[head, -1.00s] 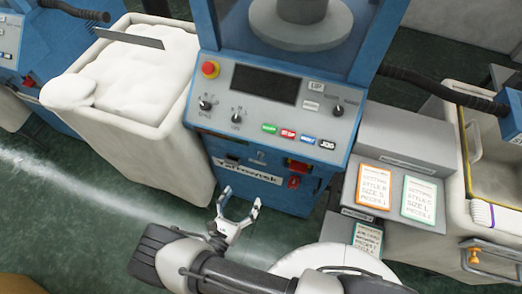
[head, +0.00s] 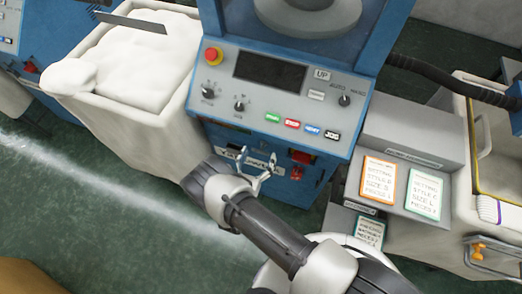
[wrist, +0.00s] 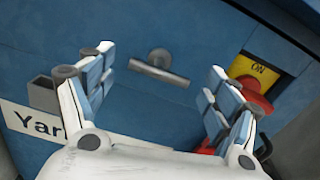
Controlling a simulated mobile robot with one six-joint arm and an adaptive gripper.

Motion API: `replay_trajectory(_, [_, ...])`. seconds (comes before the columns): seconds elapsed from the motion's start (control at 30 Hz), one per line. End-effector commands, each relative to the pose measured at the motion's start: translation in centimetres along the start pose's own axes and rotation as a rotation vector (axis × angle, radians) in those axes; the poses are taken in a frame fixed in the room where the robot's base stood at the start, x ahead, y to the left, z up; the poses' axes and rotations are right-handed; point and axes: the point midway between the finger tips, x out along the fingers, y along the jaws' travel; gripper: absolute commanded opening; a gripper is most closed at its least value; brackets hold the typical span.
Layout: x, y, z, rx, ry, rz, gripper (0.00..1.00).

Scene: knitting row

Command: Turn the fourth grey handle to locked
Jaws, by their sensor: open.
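A grey T-shaped handle (wrist: 160,68) sits on the blue lower panel of the machine, seen in the wrist view. Its bar lies nearly level, slightly tilted down to the right. My gripper (wrist: 156,82) is open, with one finger pair to the left of the handle and one to the right in that view. Neither finger appears to touch it. In the head view my gripper (head: 255,168) is in front of the blue panel below the control console, and I cannot make out the handle there.
A red rotary switch (wrist: 252,92) on a yellow ON plate is close right of my fingers. A grey box (wrist: 44,95) and a Yarn nameplate (wrist: 33,122) are left. The fleece bin (head: 150,135) and card shelf (head: 405,150) flank the machine.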

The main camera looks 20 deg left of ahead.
Motion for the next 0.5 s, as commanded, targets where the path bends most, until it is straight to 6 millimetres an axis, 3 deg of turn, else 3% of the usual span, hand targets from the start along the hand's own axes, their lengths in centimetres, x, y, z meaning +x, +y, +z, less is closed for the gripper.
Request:
replay_trajectory(0.2, [2.4, 0.0, -0.1, 0.0, 0.0, -0.001, 0.82])
replay_trajectory(0.5, [2.8, 0.0, 0.0, 0.0, 0.0, 0.0, 0.82])
